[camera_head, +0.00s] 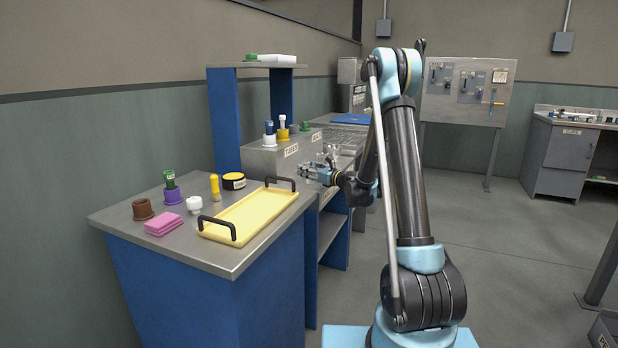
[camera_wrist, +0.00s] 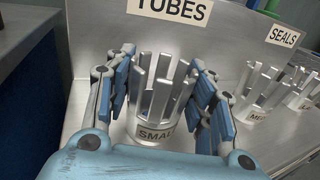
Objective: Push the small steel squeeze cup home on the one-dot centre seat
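The small steel squeeze cup (camera_wrist: 160,105) is a ring of upright metal prongs on a round base with a partly hidden label starting "SMA". It stands upright between the two blue-padded fingers of my gripper (camera_wrist: 163,75) in the wrist view. The fingers are close on its left and right sides; whether they press on it I cannot tell. In the head view my gripper (camera_head: 316,172) is beside the steel block labelled "TUBES", and the cup there is too small to make out clearly. I cannot pick out the one-dot centre seat in either view.
Two more pronged cups, medium (camera_wrist: 255,100) and a partly cut-off one (camera_wrist: 301,92), stand close to the right. The tubes block (camera_wrist: 200,25) rises just behind. A yellow tray (camera_head: 247,213) with black handles lies on the bench at left.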

